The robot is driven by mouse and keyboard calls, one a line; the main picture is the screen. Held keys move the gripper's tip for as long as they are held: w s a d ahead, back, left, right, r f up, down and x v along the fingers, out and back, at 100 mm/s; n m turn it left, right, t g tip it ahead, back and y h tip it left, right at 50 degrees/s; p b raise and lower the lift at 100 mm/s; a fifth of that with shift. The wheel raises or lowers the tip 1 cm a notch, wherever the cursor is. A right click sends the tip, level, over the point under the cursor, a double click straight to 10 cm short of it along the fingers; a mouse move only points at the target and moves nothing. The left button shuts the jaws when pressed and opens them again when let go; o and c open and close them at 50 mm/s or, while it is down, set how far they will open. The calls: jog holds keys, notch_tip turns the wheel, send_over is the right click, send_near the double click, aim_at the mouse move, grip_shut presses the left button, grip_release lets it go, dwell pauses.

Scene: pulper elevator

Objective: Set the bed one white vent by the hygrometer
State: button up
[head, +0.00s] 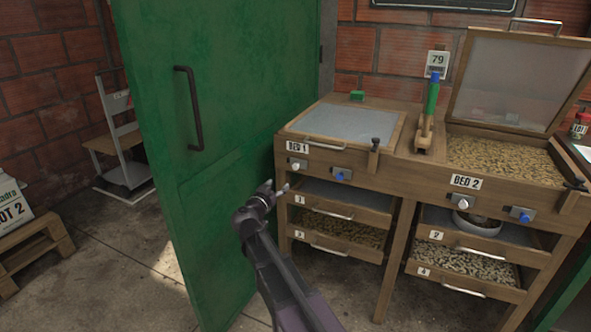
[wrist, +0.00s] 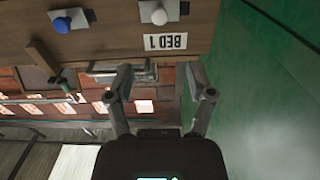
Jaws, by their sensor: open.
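The bed 1 white vent knob (head: 295,165) sits on a small metal plate on the wooden front, under the BED 1 label. It also shows in the upside-down wrist view (wrist: 159,14), above and between my fingertips.
A blue knob (head: 341,177) is right of the white one. A green door (head: 225,150) stands close on my gripper's left. Drawers (head: 345,204) with handles are below bed 1. Bed 2 (head: 505,158) has its lid raised. Open floor (head: 130,265) lies left of the door.

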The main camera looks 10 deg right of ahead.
aim_at(295, 167)
jog(key=shift+w+d, duration=0.1)
jog(key=shift+w, duration=0.05)
jog(key=x, duration=1.3)
jog(key=shift+w+d, duration=0.2)
